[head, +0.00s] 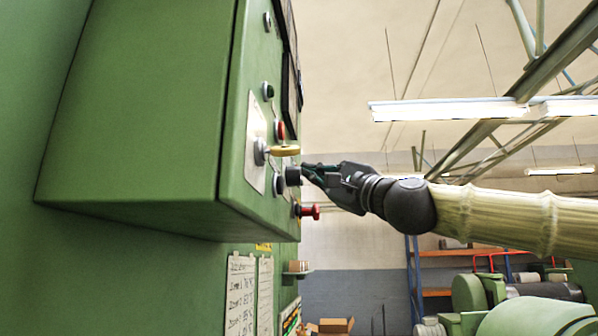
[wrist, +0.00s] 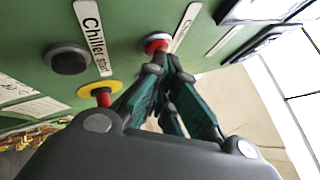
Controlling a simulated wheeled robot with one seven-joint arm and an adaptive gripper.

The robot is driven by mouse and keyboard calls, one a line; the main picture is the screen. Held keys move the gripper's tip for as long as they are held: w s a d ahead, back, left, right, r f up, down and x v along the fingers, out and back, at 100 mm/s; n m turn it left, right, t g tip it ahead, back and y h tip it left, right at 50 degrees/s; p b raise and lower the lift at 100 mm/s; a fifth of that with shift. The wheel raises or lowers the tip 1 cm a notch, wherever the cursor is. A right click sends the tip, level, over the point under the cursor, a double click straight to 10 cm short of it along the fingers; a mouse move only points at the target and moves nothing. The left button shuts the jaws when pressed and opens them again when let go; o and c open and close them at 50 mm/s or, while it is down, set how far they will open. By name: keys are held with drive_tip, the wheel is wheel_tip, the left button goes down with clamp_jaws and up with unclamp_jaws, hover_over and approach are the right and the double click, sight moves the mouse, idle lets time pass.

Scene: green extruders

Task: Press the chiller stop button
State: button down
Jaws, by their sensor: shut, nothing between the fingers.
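The red button (wrist: 156,42) in a pale ring sits on the green panel in the wrist view. The label beside it (wrist: 186,26) starts with "Ch"; the rest is too small or hidden to read. My gripper (wrist: 161,66) is shut and empty, its fingertips right at the red button's lower edge; I cannot tell whether they touch it. A dark button (wrist: 68,59) is left of the label reading "Chiller start" (wrist: 93,36). In the head view, my gripper (head: 306,171) reaches from the right to the control box face (head: 238,180), close to a dark knob (head: 293,176).
A red knob on a yellow disc (wrist: 101,96) stands out close to my gripper; a red knob (head: 311,212) also juts out in the head view. A yellow-handled switch (head: 284,150) is just above the fingertips.

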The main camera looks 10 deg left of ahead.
drive_tip(key=shift+d, duration=0.15)
drive_tip(key=shift+d+b, duration=0.3)
drive_tip(key=shift+d, duration=0.35)
drive_tip(key=d+b, duration=0.1)
drive_tip(key=d, duration=0.4)
idle(0.6)
drive_tip(key=shift+a, duration=0.1)
idle(0.6)
